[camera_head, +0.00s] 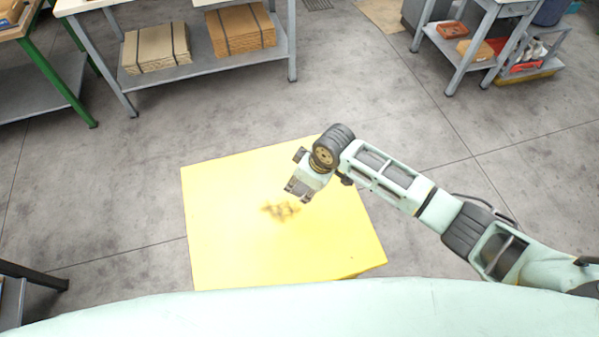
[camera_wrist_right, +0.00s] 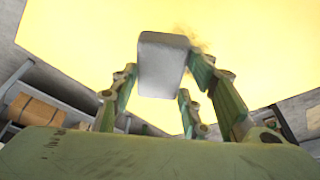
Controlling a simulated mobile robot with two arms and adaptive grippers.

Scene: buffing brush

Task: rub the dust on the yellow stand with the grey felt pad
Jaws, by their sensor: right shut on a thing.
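The yellow stand (camera_head: 230,235) is in the middle of the head view, with a dark dust patch (camera_head: 281,210) near the centre of its top. My right gripper (camera_head: 299,188) is over the stand, just up and right of the dust. In the right wrist view the right gripper (camera_wrist_right: 165,95) is shut on the grey felt pad (camera_wrist_right: 160,62), which lies between its fingers. Part of the dust (camera_wrist_right: 195,40) shows beside the pad's far end. I cannot tell whether the pad touches the stand. The pad is hidden in the head view. My left gripper is not in view.
A grey shelf table (camera_head: 200,72) with cardboard stacks (camera_head: 155,48) stands at the back left. A green-legged table (camera_head: 62,75) is at the far left. A cart (camera_head: 470,45) with small items is at the back right. The floor around the stand is clear.

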